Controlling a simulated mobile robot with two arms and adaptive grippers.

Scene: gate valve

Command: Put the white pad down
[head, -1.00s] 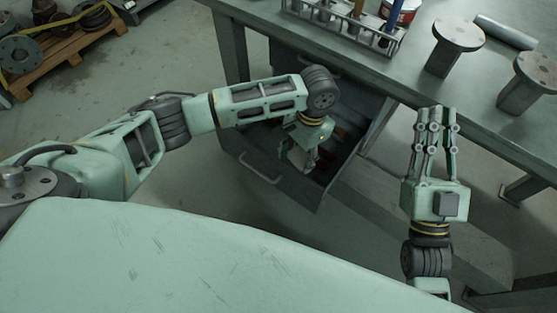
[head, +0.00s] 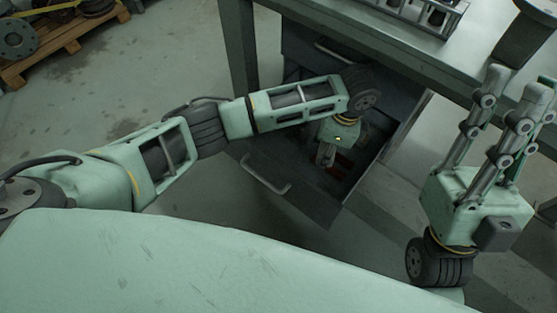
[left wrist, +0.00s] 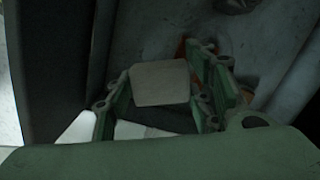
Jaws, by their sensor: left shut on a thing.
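My left gripper (head: 325,160) reaches down into the open drawer (head: 268,172) under the bench. In the left wrist view its fingers (left wrist: 163,95) stand on either side of the white pad (left wrist: 160,82), a pale, rounded square block, and are shut on it. In the head view the pad is hard to make out below my gripper. I cannot tell whether the pad touches the drawer floor. My right gripper (head: 518,86) is raised at the right, empty, with its fingers apart.
The bench top (head: 390,48) overhangs the back of the drawer. Reddish items (head: 344,160) lie inside the drawer near my left gripper. A metal rack (head: 420,14) and a grey flanged stand (head: 522,35) are on the bench. A pallet (head: 60,45) stands far left.

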